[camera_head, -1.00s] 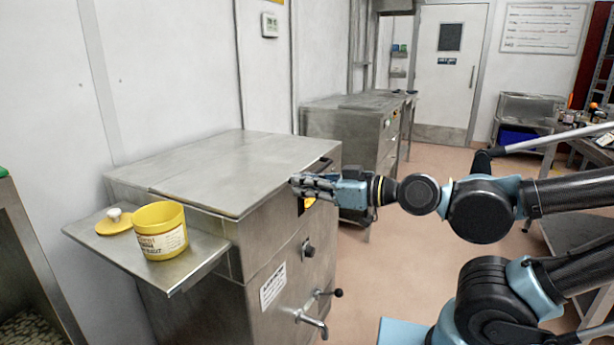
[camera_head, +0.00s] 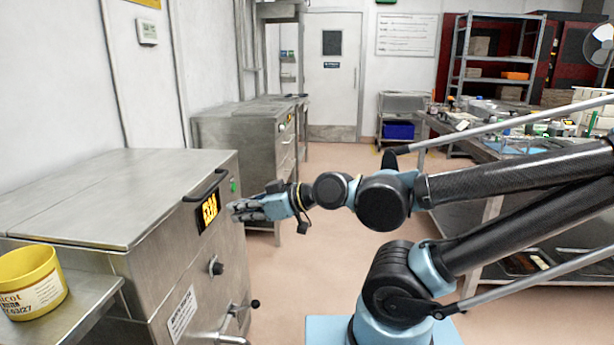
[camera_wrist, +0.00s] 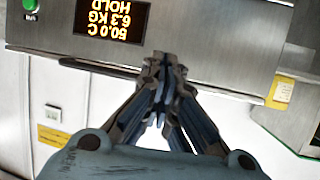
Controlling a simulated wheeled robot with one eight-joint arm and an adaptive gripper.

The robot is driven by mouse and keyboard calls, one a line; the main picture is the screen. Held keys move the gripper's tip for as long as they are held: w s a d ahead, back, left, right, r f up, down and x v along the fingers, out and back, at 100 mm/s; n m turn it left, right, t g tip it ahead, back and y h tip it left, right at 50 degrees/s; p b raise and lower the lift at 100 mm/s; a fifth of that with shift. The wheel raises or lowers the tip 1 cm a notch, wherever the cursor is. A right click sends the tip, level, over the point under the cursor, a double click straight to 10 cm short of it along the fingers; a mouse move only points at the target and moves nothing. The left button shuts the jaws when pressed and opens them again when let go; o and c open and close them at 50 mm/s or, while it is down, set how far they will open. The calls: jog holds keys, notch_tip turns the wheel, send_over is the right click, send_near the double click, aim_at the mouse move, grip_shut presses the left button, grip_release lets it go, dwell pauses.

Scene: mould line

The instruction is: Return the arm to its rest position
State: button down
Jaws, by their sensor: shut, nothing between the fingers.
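My gripper (camera_head: 236,211) is shut and empty. In the head view it points left, at the front right of the steel cabinet (camera_head: 150,240), near its lit display (camera_head: 207,211). In the wrist view the closed fingers (camera_wrist: 163,75) lie below the display (camera_wrist: 112,17), which appears upside down and reads 50.0 C, 6.3 KG, HOLD. A green button (camera_wrist: 31,5) sits beside the display. My arm stretches in from the right of the head view, with its upper links raised.
A yellow tub (camera_head: 30,284) stands on a steel side shelf (camera_head: 95,290) at the lower left. A dark handle (camera_head: 206,185) is on the cabinet's lid edge. A cluttered workbench (camera_head: 480,150) stands behind my arm. Open floor (camera_head: 290,250) lies between cabinet and arm.

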jog(key=w+d+f+m+t+h, duration=0.1)
jog(key=w+d+f+m+h, duration=0.3)
jog(key=d, duration=0.4)
jog(key=w+d+f+m+t+h, duration=0.1)
jog(key=w+d+f+m+h, duration=0.15)
jog(key=w+d+f, duration=0.45)
jog(key=s+d+f+m+g+h, duration=0.2)
jog(key=s+d+m+h, duration=0.1)
jog(key=d, duration=0.7)
jog(key=s+d+f+m+g+h, duration=0.1)
jog(key=s+d+f+m+h, duration=0.1)
jog(key=d, duration=0.8)
jog(key=shift+s+d+m+g+h, duration=0.2)
jog(key=shift+s+m+g+h, duration=0.2)
jog(key=shift+s+m+h, duration=0.7)
jog(key=shift+w+a+y, duration=0.1)
jog(key=shift+w+y, duration=0.1)
jog(key=shift+y, duration=0.05)
